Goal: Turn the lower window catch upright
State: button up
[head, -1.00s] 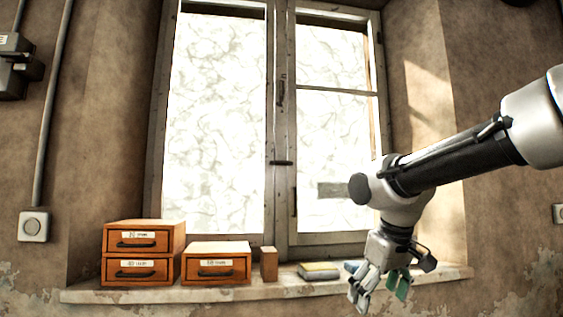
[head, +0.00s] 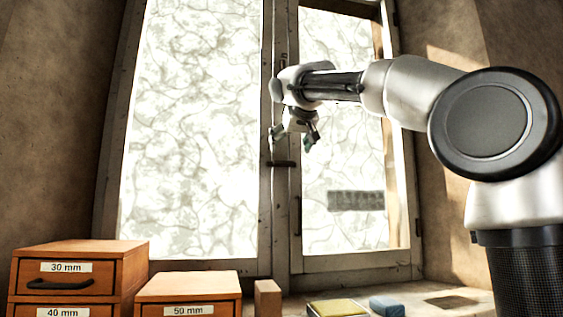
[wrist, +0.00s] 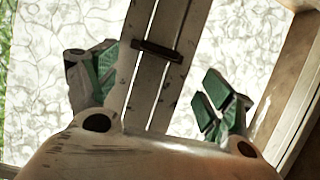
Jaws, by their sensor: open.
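The lower window catch (head: 282,164) is a short dark bar lying crosswise over the meeting stiles of the window, so it is not upright. My gripper (head: 292,138) is open and empty, a little above the catch in the head view and apart from it. In the wrist view a dark catch (wrist: 157,50) crosses the two pale stiles, between and beyond my spread green-padded fingers (wrist: 155,82). The upper part of the stiles is partly hidden behind my wrist.
Orange drawer boxes (head: 78,272) and a small wooden block (head: 267,297) stand at lower left. A yellow-topped item (head: 337,308) and a blue block (head: 387,306) lie on the sill. A dark vertical handle (head: 298,215) is below right of the catch.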

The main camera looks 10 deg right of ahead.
aim_at(282, 163)
jog(key=shift+m, duration=0.3)
jog(key=x, duration=0.7)
jog(key=shift+w+f, duration=0.1)
jog(key=shift+w, duration=0.3)
jog(key=shift+c, duration=0.2)
jog(key=c, duration=1)
